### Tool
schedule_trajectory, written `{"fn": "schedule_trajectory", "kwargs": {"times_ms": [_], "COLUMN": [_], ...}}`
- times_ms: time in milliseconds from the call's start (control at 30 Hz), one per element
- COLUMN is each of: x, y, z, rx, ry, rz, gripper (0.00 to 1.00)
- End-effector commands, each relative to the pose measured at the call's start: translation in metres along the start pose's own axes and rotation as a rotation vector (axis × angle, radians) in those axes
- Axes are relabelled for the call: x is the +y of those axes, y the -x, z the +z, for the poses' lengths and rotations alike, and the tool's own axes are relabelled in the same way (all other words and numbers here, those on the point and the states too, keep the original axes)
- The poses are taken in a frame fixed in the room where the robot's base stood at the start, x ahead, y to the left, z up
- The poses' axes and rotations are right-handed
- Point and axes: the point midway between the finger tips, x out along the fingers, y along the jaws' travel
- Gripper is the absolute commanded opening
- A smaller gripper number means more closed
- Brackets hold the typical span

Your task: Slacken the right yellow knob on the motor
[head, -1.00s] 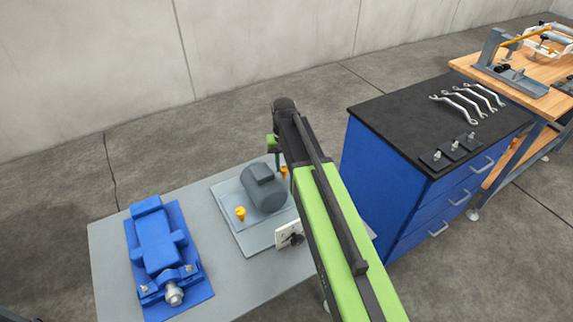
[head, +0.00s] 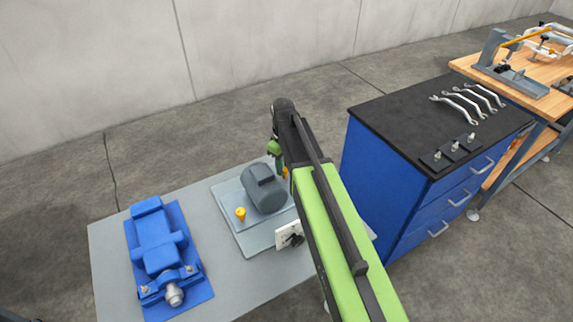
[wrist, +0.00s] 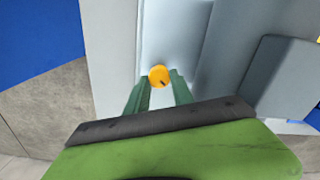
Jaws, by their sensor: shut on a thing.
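The grey motor (head: 265,193) sits on a pale base plate (head: 257,241) on the grey table. The right yellow knob (head: 285,172) shows as a sliver in the head view, beside the motor and partly covered by my arm. In the wrist view the same knob (wrist: 159,76) is round and yellow with a small dark mark, between my fingertips. My gripper (wrist: 158,88) is shut on it with its green fingers at either side. In the head view my gripper (head: 276,152) is partly hidden behind my arm. The left yellow knob (head: 240,214) stands upright at the motor's left side.
A blue machine part (head: 156,243) lies on the table (head: 110,262) to the left. A white panel with a black switch (head: 290,236) stands close to my arm. A blue cabinet (head: 385,170) with wrenches (head: 468,100) stands right. A wooden bench (head: 553,101) is farther right.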

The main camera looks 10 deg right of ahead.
Motion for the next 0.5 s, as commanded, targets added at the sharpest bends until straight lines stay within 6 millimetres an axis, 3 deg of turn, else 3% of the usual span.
{"fn": "schedule_trajectory", "kwargs": {"times_ms": [500], "x": [0.0045], "y": [0.0002], "z": [0.0020], "rx": [-0.005], "ry": [0.459], "rz": [0.008], "gripper": [0.00]}}
